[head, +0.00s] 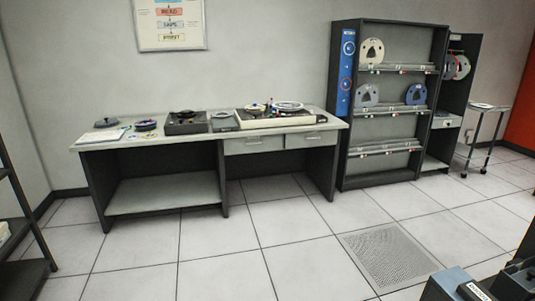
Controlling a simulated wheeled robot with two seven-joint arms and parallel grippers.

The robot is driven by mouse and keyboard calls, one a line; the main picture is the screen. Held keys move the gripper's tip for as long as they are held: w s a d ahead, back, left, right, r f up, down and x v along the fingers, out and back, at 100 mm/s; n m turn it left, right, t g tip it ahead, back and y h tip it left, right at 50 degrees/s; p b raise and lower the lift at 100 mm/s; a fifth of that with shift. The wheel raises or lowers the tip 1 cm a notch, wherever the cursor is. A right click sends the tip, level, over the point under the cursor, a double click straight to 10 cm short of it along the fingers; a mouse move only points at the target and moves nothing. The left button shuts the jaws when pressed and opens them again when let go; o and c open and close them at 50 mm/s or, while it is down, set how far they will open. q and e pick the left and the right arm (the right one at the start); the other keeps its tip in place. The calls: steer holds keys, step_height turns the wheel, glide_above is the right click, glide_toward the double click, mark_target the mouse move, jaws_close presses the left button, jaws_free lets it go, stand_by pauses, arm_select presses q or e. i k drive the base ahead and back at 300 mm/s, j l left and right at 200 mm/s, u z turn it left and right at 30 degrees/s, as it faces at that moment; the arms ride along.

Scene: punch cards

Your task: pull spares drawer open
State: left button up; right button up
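A long grey desk (205,136) stands against the back wall. Under the right part of its top are two pale drawer fronts side by side, a left drawer (240,147) and a right drawer (297,141). Each has a small handle, and both look shut. I cannot read any label, so I cannot tell which one is the spares drawer. Neither of my grippers shows in the head view.
A dark rack (341,168) with reels stands right of the desk, beside an open cabinet (466,90) and a small trolley (494,107). A dark shelf (28,270) is at left. Tiled floor before the desk is clear.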

mark_target(322, 138)
steer(key=i, duration=4.6)
